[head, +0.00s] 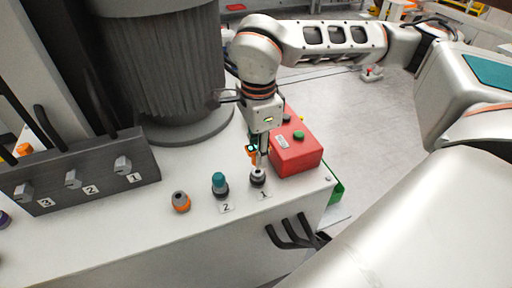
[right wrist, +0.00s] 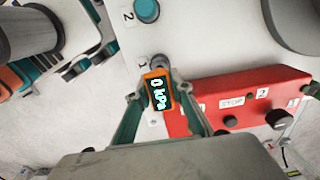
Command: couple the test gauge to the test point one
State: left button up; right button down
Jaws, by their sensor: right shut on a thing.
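The test gauge (right wrist: 158,92) is an orange block with a dark display reading "0 kPa". My right gripper (right wrist: 158,104) is shut on it, a finger on each side. In the head view the right gripper (head: 260,152) points down over the bench, and a bit of the orange gauge (head: 251,151) shows beside it. In the wrist view test point one (right wrist: 160,61) shows at the gauge's far end. I cannot tell whether they touch. My left gripper is not in view.
A red control box (head: 296,155) with a green button stands close right of test point one. A big ribbed cylinder (head: 160,70) rises behind.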

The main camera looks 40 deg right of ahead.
notch_tip(320, 180, down, 2)
jog(key=shift+f+b, duration=0.1)
jog(key=shift+b, duration=0.45)
pick_arm(q)
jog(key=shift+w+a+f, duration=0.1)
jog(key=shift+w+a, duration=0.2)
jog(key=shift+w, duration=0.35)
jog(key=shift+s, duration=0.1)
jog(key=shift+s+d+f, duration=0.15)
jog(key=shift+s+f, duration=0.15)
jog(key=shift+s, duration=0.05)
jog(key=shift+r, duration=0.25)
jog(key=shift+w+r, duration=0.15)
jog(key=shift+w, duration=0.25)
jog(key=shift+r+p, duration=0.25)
jog(key=shift+p, duration=0.1)
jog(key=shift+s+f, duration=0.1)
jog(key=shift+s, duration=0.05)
